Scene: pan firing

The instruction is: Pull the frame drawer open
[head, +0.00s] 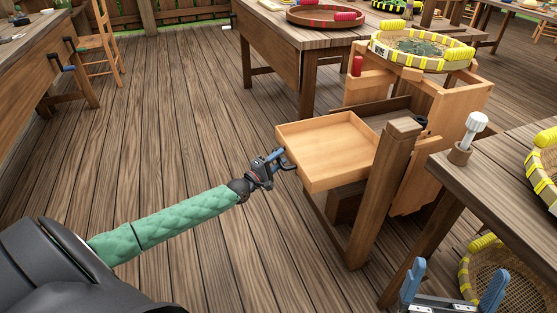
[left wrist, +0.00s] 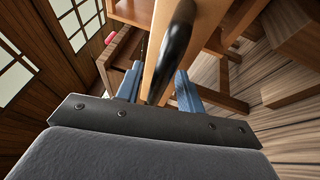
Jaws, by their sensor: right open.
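The frame drawer (head: 325,140) is a light wooden box, standing well out of the wooden stand (head: 440,115) on its left side. Its inside looks empty. A dark handle (head: 287,160) is on its outer face. My left gripper (head: 276,159) is at this handle. In the left wrist view the dark handle (left wrist: 177,45) runs between the two blue fingers, and the gripper looks shut on it; the contact itself is partly hidden. The drawer's wooden edge (left wrist: 158,55) shows behind it. My right gripper (head: 453,283) is open and empty at the lower right.
A round yellow-wrapped sieve (head: 383,55) sits on top of the stand. A table (head: 500,165) with a white-topped tool (head: 475,126) is at the right. Another table (head: 285,35) stands behind. The plank floor left of the drawer is clear.

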